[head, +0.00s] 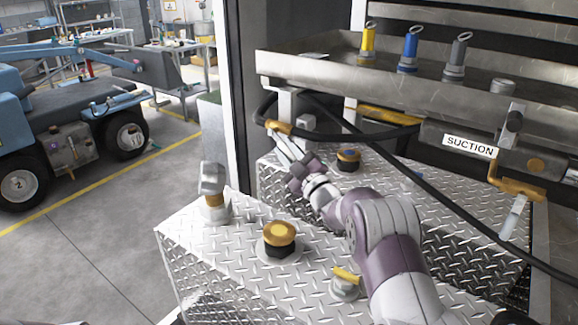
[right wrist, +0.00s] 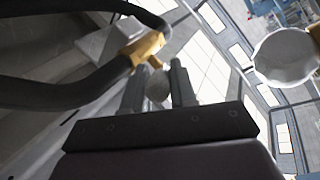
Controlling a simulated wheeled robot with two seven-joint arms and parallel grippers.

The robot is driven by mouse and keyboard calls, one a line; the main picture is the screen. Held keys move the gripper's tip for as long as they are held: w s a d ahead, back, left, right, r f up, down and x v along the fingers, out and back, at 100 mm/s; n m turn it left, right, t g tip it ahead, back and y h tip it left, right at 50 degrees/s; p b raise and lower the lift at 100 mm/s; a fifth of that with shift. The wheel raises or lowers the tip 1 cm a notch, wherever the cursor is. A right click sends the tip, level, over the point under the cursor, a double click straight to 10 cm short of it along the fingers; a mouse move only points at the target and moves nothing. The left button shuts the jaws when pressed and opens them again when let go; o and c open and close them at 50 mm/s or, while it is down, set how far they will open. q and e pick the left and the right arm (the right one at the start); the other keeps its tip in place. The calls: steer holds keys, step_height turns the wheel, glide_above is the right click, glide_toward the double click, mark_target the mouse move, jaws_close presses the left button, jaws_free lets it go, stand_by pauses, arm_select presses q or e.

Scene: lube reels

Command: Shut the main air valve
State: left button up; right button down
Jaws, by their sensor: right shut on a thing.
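In the right wrist view the yellow handle (right wrist: 146,48) lies at the tips of my right gripper's fingers (right wrist: 157,84). The fingers are shut on its small lower end; the exact contact is partly hidden. My left gripper is not in view.
Black hoses (head: 345,136) run close around the valve. The metal tray (head: 330,72) overhangs it. Open floor lies left.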

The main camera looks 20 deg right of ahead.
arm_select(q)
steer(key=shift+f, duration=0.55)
arm_select(e)
steer(key=shift+f, duration=0.1)
steer(key=c, duration=1)
jaws_free()
steer(key=shift+w, duration=0.1)
arm_select(q)
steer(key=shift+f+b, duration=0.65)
steer(key=shift+b, duration=0.2)
arm_select(e)
steer(key=v, duration=1.2)
steer(key=shift+s+f, duration=0.2)
steer(key=shift+s, duration=0.1)
